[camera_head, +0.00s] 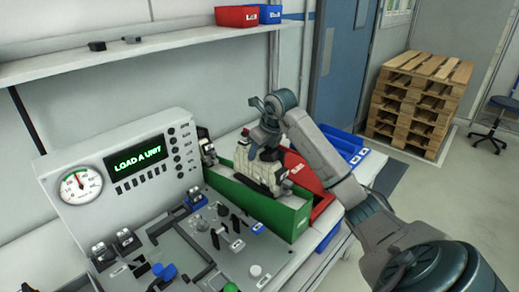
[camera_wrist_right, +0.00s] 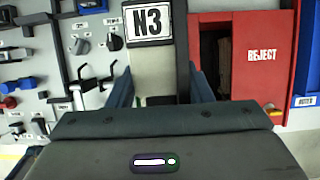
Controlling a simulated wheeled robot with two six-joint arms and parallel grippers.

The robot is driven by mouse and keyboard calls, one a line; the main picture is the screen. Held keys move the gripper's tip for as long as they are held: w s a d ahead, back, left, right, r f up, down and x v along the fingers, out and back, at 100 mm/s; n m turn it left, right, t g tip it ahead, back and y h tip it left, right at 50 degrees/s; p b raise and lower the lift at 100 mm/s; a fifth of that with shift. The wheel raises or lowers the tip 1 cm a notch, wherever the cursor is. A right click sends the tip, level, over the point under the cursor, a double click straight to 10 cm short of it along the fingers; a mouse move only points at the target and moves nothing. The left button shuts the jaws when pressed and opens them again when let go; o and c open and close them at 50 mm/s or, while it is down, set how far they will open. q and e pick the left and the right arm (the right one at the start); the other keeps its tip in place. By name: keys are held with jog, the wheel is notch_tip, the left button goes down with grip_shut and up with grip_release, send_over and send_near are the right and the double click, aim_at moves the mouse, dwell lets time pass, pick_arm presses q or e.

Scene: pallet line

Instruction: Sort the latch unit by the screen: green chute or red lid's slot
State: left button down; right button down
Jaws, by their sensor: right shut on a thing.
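The latch unit (camera_wrist_right: 145,65), pale with dark parts and an "N3" label, is between the fingers of my right gripper (camera_wrist_right: 160,97), which is shut on it. In the head view the gripper (camera_head: 262,148) holds the pale unit (camera_head: 250,168) over the green chute (camera_head: 285,215); whether they touch I cannot tell. The red lid (camera_wrist_right: 265,60), marked "REJECT", lies right of the unit in the wrist view, with a dark slot (camera_wrist_right: 215,55) beside it. The red box (camera_head: 303,172) is partly hidden by my arm. The screen (camera_head: 138,160) reads "LOAD A UNIT" in green. My left gripper is out of view.
A grey fixture panel (camera_head: 205,235) with levers and knobs lies left of the chute. A dial gauge (camera_head: 81,187) is beside the screen. Blue bins (camera_head: 345,145) stand behind the red box. A shelf (camera_head: 150,62) runs above. Stacked pallets (camera_head: 420,100) stand on the floor at the back.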

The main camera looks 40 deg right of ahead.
jog(key=c, duration=0.6)
grip_release()
jog(key=shift+r, duration=0.1)
jog(key=shift+s+r, duration=0.1)
jog(key=shift+r, duration=0.15)
jog(key=b+v, duration=0.2)
jog(key=v, duration=0.5)
jog(key=shift+s+r+b, duration=0.2)
jog(key=shift+r+b, duration=0.15)
jog(key=shift+r, duration=0.05)
jog(key=shift+s+r+p, duration=0.2)
jog(key=shift+r+p, duration=0.35)
jog(key=shift+r, duration=0.15)
jog(key=shift+s+r, duration=0.25)
jog(key=shift+r, duration=0.2)
jog(key=shift+f, duration=0.1)
